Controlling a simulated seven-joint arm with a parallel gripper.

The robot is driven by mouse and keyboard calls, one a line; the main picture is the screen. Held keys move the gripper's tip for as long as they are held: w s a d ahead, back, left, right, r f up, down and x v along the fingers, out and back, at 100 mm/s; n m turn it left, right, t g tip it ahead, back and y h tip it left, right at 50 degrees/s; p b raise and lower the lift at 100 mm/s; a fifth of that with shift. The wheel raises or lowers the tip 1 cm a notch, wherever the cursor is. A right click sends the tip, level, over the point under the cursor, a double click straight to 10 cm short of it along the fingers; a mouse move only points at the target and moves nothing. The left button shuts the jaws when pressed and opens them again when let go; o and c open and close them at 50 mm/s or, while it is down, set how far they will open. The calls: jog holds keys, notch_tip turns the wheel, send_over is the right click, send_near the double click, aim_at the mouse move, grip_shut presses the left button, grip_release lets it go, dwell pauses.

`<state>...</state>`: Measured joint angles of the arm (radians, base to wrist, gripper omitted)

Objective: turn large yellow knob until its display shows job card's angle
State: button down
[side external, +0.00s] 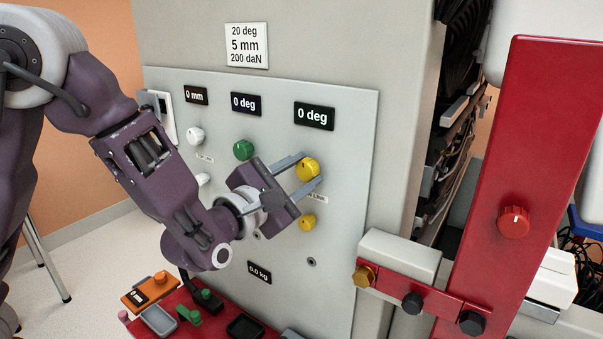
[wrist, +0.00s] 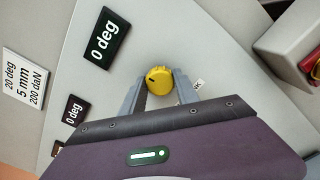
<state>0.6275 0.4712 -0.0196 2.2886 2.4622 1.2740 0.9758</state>
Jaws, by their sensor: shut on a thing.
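The large yellow knob (side external: 307,169) is on the grey panel, below a black display (side external: 314,115) that reads 0 deg. The job card (side external: 246,45) above the panel reads 20 deg, 5 mm, 200 daN. My gripper (side external: 308,170) has its two fingers on either side of the large yellow knob and is shut on it. In the wrist view the knob (wrist: 159,80) sits between the fingertips, with a dark mark on its face. The display (wrist: 105,38) and the card (wrist: 24,78) also show there.
A smaller yellow knob (side external: 307,222) is just below. A green knob (side external: 243,150) under another 0 deg display (side external: 246,104) and a white knob (side external: 195,136) are to the left. A red post (side external: 520,150) with a red knob stands at the right. A red tray (side external: 178,325) is below.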

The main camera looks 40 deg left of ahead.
jog(key=n, duration=0.3)
jog(key=shift+n, duration=0.4)
jog(key=n, duration=0.3)
jog(key=shift+n, duration=0.4)
jog(key=n, duration=0.3)
jog(key=shift+n, duration=2.2)
jog(key=c, duration=0.9)
grip_release()
